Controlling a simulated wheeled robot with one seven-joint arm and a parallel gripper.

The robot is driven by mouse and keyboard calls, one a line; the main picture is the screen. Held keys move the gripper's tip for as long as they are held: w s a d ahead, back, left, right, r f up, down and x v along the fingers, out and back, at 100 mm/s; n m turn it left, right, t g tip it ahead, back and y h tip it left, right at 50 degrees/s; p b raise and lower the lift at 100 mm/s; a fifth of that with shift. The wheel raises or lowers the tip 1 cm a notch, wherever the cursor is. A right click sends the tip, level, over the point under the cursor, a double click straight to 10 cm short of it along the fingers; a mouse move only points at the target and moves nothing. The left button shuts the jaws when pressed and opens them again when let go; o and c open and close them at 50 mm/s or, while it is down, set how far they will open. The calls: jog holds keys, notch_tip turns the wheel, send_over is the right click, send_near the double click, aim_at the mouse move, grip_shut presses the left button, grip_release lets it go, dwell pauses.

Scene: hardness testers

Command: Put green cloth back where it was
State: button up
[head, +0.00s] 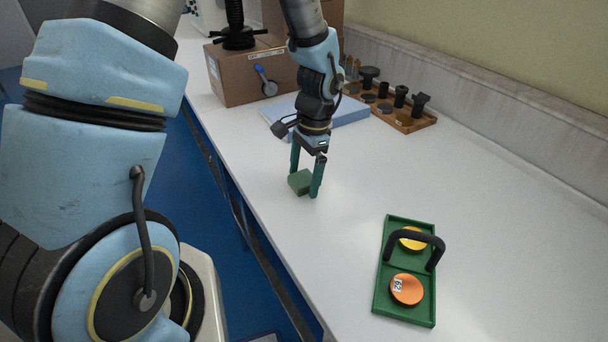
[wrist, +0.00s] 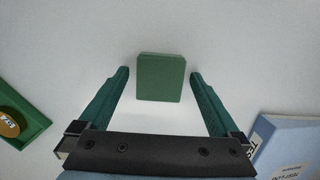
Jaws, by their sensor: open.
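The green cloth (head: 301,181) is a small folded square block lying on the white table. In the wrist view the cloth (wrist: 160,78) lies flat just beyond the fingertips, roughly centred between them. My gripper (head: 308,180) is pointed down over the cloth with its two teal fingers apart. In the wrist view my gripper (wrist: 160,75) is open and empty, with a gap between each finger and the cloth. I cannot tell the exact height of the fingertips above the table.
A green tray (head: 392,262) with a black handle holds an orange disc (head: 406,289) and a yellow disc (head: 412,239). A light blue book (head: 345,115), a cardboard box (head: 232,82) and a wooden rack (head: 413,124) with dark parts stand behind. The right table side is clear.

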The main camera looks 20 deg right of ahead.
aim_at(311, 175)
notch_tip(311, 175, up, 12)
jog(key=d+b, duration=0.1)
jog(key=d, duration=0.1)
jog(key=w+a+n+t+h, duration=0.1)
jog(key=a+n+t+h, duration=0.1)
jog(key=a+n, duration=1.2)
jog(key=a, duration=1.3)
jog(key=shift+a+f+n, duration=0.25)
jog(key=shift+a+n, duration=0.05)
jog(key=shift+n, duration=0.1)
jog(key=shift+w+r, duration=0.1)
jog(key=shift+w, duration=0.05)
jog(key=shift+r+p, duration=0.3)
